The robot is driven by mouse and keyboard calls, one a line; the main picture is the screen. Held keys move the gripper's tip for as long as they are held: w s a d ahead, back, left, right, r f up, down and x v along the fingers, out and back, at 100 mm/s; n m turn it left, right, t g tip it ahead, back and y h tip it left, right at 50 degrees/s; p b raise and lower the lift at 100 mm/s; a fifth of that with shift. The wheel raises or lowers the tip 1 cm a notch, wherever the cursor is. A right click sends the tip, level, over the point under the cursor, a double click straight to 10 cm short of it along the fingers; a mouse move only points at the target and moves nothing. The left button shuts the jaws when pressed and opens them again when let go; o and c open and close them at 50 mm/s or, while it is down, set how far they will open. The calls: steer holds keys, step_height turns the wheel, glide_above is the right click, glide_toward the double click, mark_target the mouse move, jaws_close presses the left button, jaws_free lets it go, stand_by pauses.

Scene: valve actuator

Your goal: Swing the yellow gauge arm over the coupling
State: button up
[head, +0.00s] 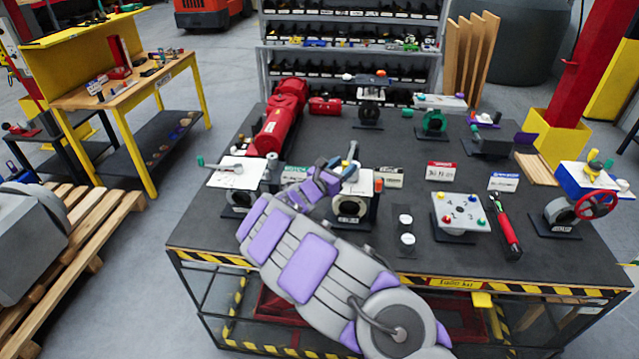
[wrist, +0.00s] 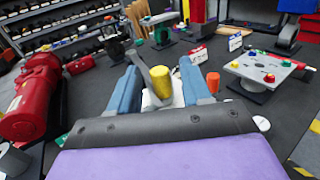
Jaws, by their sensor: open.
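My gripper (wrist: 160,90) is open, its two blue fingers reaching over a white-topped fixture. A yellow cylinder-like piece (wrist: 188,84) and a grey lever (wrist: 155,78) show between the fingers. The yellow piece appears close to the right finger; I cannot tell whether they touch. I cannot make out a coupling there. In the head view my gripper (head: 338,170) is over the fixture (head: 352,207) near the middle of the bench, and partly hides its top. The yellow piece is not clear in that view. An orange-red knob (wrist: 213,82) is just right of the right finger.
A red cylinder (head: 280,118) lies back left. Left of my gripper stands another white-topped fixture (head: 236,172). To the right are a numbered plate (head: 460,211), a red-handled tool (head: 505,228) and a red handwheel unit (head: 596,204). Bare bench top (head: 410,145) shows behind.

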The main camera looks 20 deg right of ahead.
steer(key=v, duration=1.3)
steer(key=shift+p, duration=0.45)
steer(key=shift+a, duration=0.1)
steer(key=shift+w+a+m, duration=0.1)
steer(key=shift+m, duration=0.2)
steer(key=shift+c, duration=1.3)
steer(key=shift+w+a+f+m, duration=0.15)
steer(key=shift+a+m, duration=0.1)
steer(key=shift+m, duration=0.35)
steer(key=shift+c, duration=0.8)
steer(key=w+a+m, duration=0.1)
steer(key=m, duration=0.2)
steer(key=w+a+m, duration=0.1)
steer(key=m, duration=0.2)
steer(key=a+f+m, duration=0.1)
steer(key=m, duration=0.2)
steer(key=shift+w+m+g, duration=0.3)
steer(key=shift+w+g, duration=0.1)
jaws_close()
steer(key=w+d+m, duration=0.4)
steer(key=d+m, duration=0.3)
steer(key=d, duration=0.5)
steer(key=shift+d+m+g+h, duration=0.25)
steer(key=shift+m+g+h, duration=0.05)
